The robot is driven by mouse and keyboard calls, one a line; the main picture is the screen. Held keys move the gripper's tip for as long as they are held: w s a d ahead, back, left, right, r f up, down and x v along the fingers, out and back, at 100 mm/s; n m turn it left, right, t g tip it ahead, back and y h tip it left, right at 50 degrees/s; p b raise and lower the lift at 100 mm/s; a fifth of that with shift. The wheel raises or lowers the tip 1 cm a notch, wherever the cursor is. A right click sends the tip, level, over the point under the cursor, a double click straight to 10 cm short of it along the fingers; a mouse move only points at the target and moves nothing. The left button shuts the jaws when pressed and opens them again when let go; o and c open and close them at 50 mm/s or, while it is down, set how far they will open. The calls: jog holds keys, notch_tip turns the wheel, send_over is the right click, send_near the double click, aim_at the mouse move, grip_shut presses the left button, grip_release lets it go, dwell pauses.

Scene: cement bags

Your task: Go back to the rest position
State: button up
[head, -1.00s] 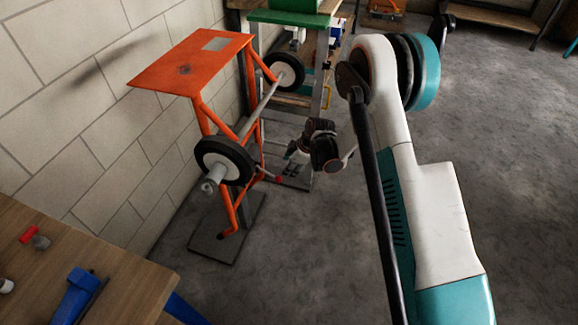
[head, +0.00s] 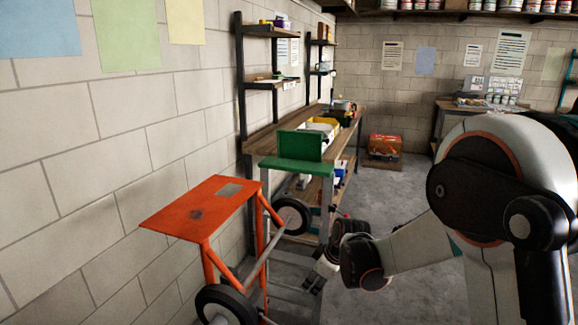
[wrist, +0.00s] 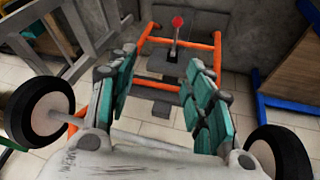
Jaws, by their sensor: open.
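My gripper (head: 318,274) is low and right of the orange hand truck (head: 195,211) in the head view, beside its wheels. In the wrist view, my gripper (wrist: 158,92) has its two teal-padded fingers apart, with nothing held between them. The orange frame (wrist: 178,43) of the hand truck and a red-tipped lever (wrist: 177,21) show beyond the fingers. Black-tyred wheels flank them, one at left (wrist: 40,112) and one at right (wrist: 279,152). I cannot tell the exact gap between the fingers and the frame.
A block wall (head: 110,120) runs close along the left. Behind the hand truck stand a green-topped stand (head: 292,166) and a wooden workbench (head: 262,142) with shelves above. An orange box (head: 385,147) sits at the back. Grey floor (head: 395,190) is open in the middle.

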jog(key=s+d+r+m+t+h, duration=0.1)
jog(key=s+d+r+m, duration=0.25)
jog(key=s+r, duration=0.45)
jog(key=s+d+r+m+t, duration=0.1)
jog(key=s+d+r+m, duration=0.25)
jog(key=s+r, duration=0.35)
jog(key=s+d+m+h, duration=0.1)
jog(key=s+d+m, duration=0.1)
jog(key=s, duration=0.6)
jog(key=s+d+r+m+t+h, duration=0.1)
jog(key=s+d+m, duration=0.1)
jog(key=s, duration=0.6)
jog(key=shift+s+d+r+m, duration=0.15)
jog(key=shift+d+r+m, duration=0.05)
jog(key=shift+d+m, duration=0.25)
jog(key=c, duration=0.3)
jog(key=shift+a, duration=0.1)
